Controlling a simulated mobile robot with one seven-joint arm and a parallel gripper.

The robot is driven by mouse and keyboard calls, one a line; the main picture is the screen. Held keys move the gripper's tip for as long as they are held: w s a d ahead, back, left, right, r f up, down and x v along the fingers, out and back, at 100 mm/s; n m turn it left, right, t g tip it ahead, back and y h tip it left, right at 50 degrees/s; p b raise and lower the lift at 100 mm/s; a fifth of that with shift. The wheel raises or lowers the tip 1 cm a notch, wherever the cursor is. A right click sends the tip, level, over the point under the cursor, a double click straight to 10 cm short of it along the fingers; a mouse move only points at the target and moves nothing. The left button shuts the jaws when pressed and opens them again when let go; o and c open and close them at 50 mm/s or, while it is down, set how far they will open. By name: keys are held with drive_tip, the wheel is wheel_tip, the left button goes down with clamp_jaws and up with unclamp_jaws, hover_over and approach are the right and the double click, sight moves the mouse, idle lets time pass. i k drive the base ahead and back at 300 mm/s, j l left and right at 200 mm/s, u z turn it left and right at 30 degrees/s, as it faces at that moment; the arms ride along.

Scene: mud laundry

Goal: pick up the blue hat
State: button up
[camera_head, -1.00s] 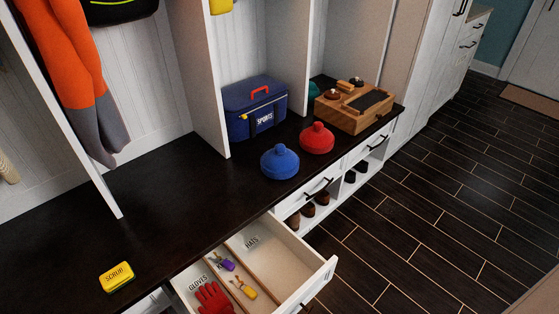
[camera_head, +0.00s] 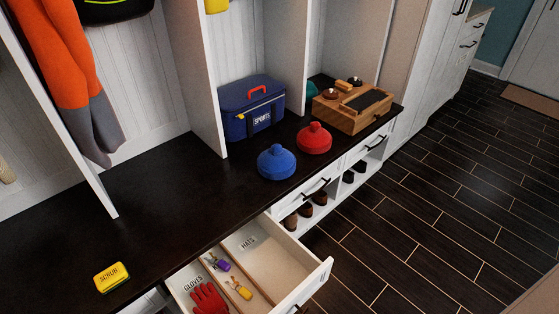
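The blue hat (camera_head: 277,162) is a rounded knit cap with a small pompom. It sits upright on the dark bench top (camera_head: 170,200), near the front edge and above the drawer fronts. A red hat (camera_head: 314,138) of the same shape stands just to its right and slightly behind. My gripper is not in view, so I cannot see its state.
An open drawer (camera_head: 318,272) below the bench has sections labelled GLOVES and HATS; red gloves (camera_head: 209,298) lie inside. A blue SPORTS bag (camera_head: 252,107) stands behind the hats, a wooden box (camera_head: 352,107) to the right. A yellow SCRUB box (camera_head: 111,277) lies front left.

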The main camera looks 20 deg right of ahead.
sight(276, 163)
drive_tip(key=l+u, duration=0.1)
drive_tip(key=l, duration=0.55)
drive_tip(key=k+l+u, duration=0.1)
drive_tip(key=l, duration=0.6)
drive_tip(key=l+u, duration=0.15)
drive_tip(key=l, duration=0.5)
drive_tip(key=l+u, duration=0.1)
drive_tip(key=l, duration=0.4)
drive_tip(key=k+l+u, duration=0.1)
drive_tip(key=l, duration=0.4)
drive_tip(key=i+l+u, duration=0.1)
drive_tip(key=l, duration=0.2)
drive_tip(key=i+l+u, duration=0.1)
drive_tip(key=l, duration=0.25)
drive_tip(key=i+l+u, duration=0.1)
drive_tip(key=i+l, duration=0.15)
drive_tip(key=i+l+u, duration=0.1)
drive_tip(key=i+l, duration=0.45)
drive_tip(key=i+j, duration=0.05)
